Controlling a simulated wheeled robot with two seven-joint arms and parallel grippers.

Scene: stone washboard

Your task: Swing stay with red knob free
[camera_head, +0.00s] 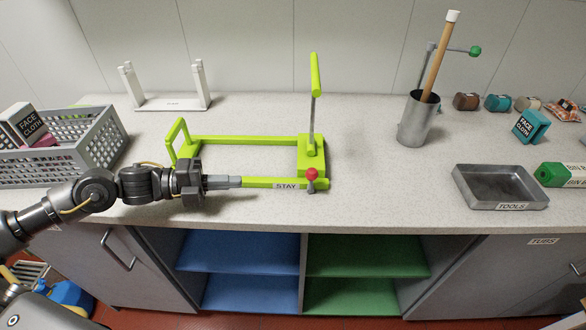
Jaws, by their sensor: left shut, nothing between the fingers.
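The lime-green frame (240,140) lies on the speckled counter, with an upright grey rod and a green handle (315,75) at its right end. The front bar is the stay (262,183), labelled STAY, and runs left to right along the counter's front. The red knob (312,174) stands on a small grey post near the stay's right end. My left gripper (240,182) comes in from the left, shut and empty. Its fingertips point right at the left part of the stay and overlap it in the picture; I cannot tell if they touch. My right gripper is not in view.
A grey basket (105,150) with a face cloth box stands at the left. A white stand (170,104) is behind. A metal cup (417,122) with tall tools and a TOOLS tray (500,187) are at the right. Counter between frame and tray is clear.

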